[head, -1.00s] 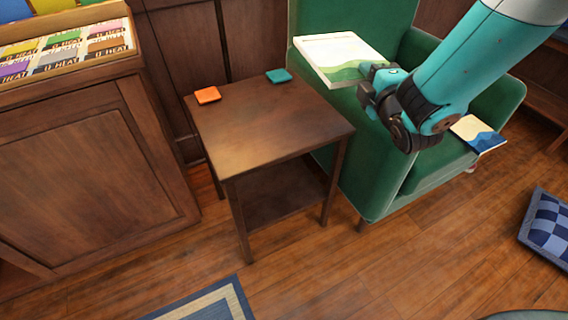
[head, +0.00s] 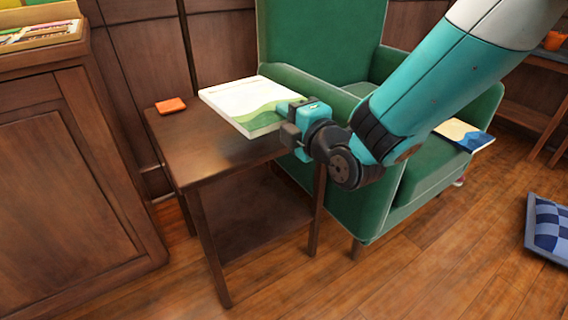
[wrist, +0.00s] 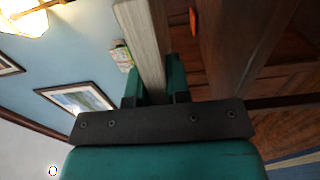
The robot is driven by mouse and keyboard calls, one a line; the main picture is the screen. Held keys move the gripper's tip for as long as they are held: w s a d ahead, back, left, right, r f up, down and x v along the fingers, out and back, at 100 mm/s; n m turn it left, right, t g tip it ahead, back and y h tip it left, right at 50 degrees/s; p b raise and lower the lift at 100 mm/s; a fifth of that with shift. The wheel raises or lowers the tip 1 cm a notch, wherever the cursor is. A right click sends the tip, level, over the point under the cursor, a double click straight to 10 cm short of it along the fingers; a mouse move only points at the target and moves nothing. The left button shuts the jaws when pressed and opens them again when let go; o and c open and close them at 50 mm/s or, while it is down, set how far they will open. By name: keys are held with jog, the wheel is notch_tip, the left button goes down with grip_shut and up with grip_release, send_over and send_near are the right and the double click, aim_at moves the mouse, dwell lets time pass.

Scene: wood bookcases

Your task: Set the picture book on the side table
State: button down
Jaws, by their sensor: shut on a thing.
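The picture book (head: 245,103), white with a green wavy band, lies roughly flat over the back right part of the side table (head: 205,152). My gripper (head: 293,124) is shut on its right edge. In the wrist view the book's pale edge (wrist: 143,40) is between the two teal fingers, and the dark wood beside it looks apart from it. The exact height over the tabletop is hard to tell. The book hides the table's back right corner.
An orange coaster (head: 171,105) lies at the table's back left; it also shows in the wrist view (wrist: 194,22). The green armchair (head: 330,60) stands close right, with another book (head: 464,135) on its seat. A wood cabinet (head: 70,170) stands left. The tabletop's front is clear.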

notch_tip(320, 180, down, 9)
jog(key=b, duration=0.4)
jog(key=shift+b, duration=0.3)
jog(key=shift+f, duration=0.2)
jog(key=c, duration=1.1)
grip_release()
jog(key=b+v, duration=1.2)
jog(key=b, duration=0.1)
jog(key=shift+r, duration=0.15)
